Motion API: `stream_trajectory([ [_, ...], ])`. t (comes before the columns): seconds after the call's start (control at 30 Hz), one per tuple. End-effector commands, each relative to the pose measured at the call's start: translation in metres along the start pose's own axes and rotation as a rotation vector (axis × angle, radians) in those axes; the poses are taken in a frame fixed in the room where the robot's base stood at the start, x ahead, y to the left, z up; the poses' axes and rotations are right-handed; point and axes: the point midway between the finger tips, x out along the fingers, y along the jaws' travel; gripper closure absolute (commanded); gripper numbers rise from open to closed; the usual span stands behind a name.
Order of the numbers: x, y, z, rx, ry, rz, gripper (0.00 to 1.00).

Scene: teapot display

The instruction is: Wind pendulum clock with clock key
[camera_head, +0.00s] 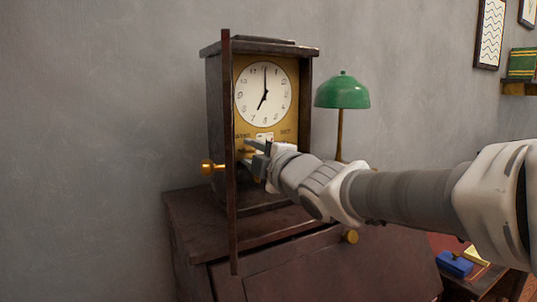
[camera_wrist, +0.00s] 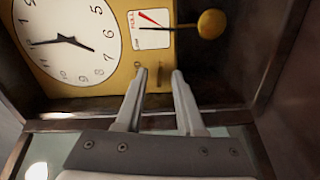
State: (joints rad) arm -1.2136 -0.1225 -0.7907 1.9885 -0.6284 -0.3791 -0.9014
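The pendulum clock (camera_head: 240,84) stands on a dark wooden desk with its front door open, seen nearly edge-on in the head view. Its white dial (camera_head: 264,93) sits on a brass panel, and the dial also shows in the wrist view (camera_wrist: 70,38). A small gauge (camera_wrist: 150,28) with a red hand and a round brass pendulum bob (camera_wrist: 211,24) lie beyond my fingertips. My gripper (camera_wrist: 159,72) is in front of the lower brass panel; its fingers are apart with nothing visible between them. I cannot make out the clock key in either view.
The open clock door (camera_head: 231,215) with a brass knob (camera_head: 208,167) stands left of my gripper. A green lamp (camera_head: 342,92) is just right of the clock, behind my arm. The desk (camera_head: 290,232) has a sloping front. A blue object (camera_head: 454,265) lies at lower right.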

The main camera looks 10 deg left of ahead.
Motion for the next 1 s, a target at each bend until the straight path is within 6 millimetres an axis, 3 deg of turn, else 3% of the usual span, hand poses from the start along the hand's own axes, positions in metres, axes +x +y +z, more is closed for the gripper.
stream_trajectory([
  [0.27,0.0005,0.0002,0.0002,0.0,0.0,0.0,0.64],
  [0.47,0.0004,0.0,0.0003,0.0,-0.001,0.0,1.0],
  [1.0,0.0002,0.0002,0.0009,0.032,-0.002,-0.001,1.0],
])
